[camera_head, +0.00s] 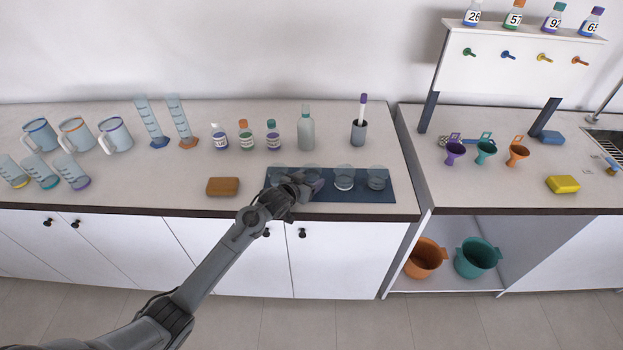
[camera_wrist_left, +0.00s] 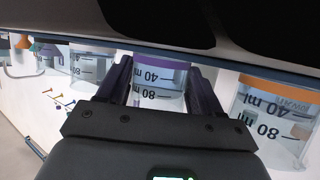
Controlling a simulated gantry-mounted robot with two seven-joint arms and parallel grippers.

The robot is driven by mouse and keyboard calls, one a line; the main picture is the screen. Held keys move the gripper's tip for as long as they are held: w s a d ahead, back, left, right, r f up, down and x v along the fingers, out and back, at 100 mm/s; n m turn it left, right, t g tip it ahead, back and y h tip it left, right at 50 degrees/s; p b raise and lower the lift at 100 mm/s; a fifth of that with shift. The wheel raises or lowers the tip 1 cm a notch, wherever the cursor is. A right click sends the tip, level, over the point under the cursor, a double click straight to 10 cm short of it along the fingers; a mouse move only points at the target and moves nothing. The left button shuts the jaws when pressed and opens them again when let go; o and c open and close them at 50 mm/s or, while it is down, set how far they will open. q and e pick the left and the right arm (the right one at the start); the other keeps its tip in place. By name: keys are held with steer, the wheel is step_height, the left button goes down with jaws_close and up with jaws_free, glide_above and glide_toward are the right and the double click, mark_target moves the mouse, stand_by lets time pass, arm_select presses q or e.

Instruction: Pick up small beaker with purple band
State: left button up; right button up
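My left gripper (camera_head: 308,184) reaches over the blue mat (camera_head: 330,196) in the head view, beside the clear beakers, and partly covers those on the left. In the left wrist view, which is upside down, its two dark fingers (camera_wrist_left: 160,92) stand on either side of a clear beaker (camera_wrist_left: 160,80) with a thin purplish band. The beaker appears to stand in line with its neighbours. I cannot tell whether the fingers press on it. A beaker with an orange band (camera_wrist_left: 280,93) stands to the right in that view, and another beaker (camera_wrist_left: 88,62) to the left. My right gripper is not visible.
A brown block (camera_head: 222,187) lies left of the mat. Behind stand small labelled bottles (camera_head: 245,135), a tall bottle (camera_head: 306,128) and a dark cup with a purple-capped stick (camera_head: 359,130). Jugs and cylinders stand at the left. A gap separates the right counter.

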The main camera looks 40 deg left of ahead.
mark_target(317, 167)
arm_select(q)
steer(key=shift+r, duration=0.25)
steer(key=shift+c, duration=0.2)
steer(key=shift+r, duration=0.15)
steer(key=shift+r+p, duration=0.4)
steer(key=shift+r, duration=1.15)
steer(key=shift+d+r, duration=0.2)
steer(key=shift+r, duration=0.05)
steer(key=s+d+r, duration=0.1)
steer(key=d+r, duration=0.5)
steer(key=d, duration=0.5)
steer(key=shift+s+r+p, duration=0.25)
steer(key=shift+s+p, duration=0.1)
steer(key=shift+p, duration=0.1)
steer(key=shift+r, duration=0.1)
steer(key=shift+w, duration=0.1)
